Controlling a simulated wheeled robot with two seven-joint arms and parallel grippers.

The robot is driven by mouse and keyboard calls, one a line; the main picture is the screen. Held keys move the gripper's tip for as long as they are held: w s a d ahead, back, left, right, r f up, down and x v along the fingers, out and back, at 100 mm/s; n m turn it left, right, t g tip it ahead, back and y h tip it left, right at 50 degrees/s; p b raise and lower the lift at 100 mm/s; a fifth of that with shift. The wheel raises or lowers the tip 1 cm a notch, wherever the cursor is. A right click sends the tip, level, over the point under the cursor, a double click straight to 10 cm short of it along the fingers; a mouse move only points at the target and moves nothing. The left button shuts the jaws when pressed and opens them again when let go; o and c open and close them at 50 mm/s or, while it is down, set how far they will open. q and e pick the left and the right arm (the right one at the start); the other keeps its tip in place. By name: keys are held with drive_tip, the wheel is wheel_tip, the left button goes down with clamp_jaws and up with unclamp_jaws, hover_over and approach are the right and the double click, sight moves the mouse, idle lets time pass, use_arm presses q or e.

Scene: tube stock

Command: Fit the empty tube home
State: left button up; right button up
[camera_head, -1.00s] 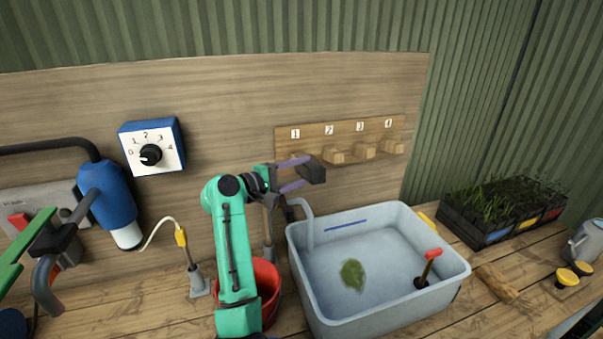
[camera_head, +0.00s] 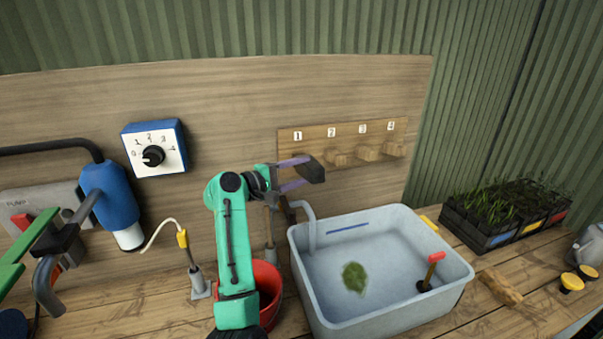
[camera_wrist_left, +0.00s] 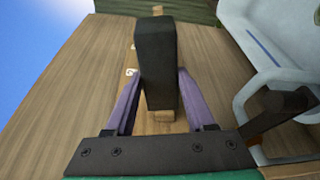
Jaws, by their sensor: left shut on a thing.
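My left gripper (camera_head: 296,174) reaches up to the wooden rack (camera_head: 350,134) on the back board. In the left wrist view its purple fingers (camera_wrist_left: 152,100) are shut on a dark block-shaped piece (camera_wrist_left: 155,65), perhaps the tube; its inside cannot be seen. In the head view this dark piece (camera_head: 316,169) is in front of the rack under number 1. It hides most of what is at place 1, and I cannot tell whether it touches there. Wooden blocks stick out at places 2 (camera_head: 338,157), 3 (camera_head: 368,153) and 4 (camera_head: 395,148).
A grey basin (camera_head: 332,272) with a leaf and a red-topped plunger stands below and right of the gripper. A red bucket (camera_head: 268,284) is behind my left arm. A dial box (camera_head: 154,147) and a blue pump (camera_head: 112,200) are left. Seedling trays (camera_head: 500,215) stand right.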

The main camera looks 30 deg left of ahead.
use_arm(q)
drive_tip(key=shift+w+a+f, duration=0.1)
drive_tip(key=shift+w+a, duration=0.25)
drive_tip(key=shift+a, duration=0.1)
idle(0.8)
drive_tip(key=shift+w+a+f+b, duration=0.2)
drive_tip(key=shift+w+a+b, duration=0.05)
drive_tip(key=shift+w+a, duration=0.4)
drive_tip(key=shift+w+a+f+b, duration=0.2)
drive_tip(key=shift+w+a, duration=0.4)
drive_tip(key=shift+a, duration=0.05)
idle(0.9)
drive_tip(key=shift+a+r, duration=0.1)
drive_tip(key=shift+a, duration=0.05)
drive_tip(key=shift+r, duration=0.15)
idle(0.8)
drive_tip(key=shift+a+p, duration=0.1)
drive_tip(key=shift+p, duration=0.2)
idle(0.4)
idle(0.4)
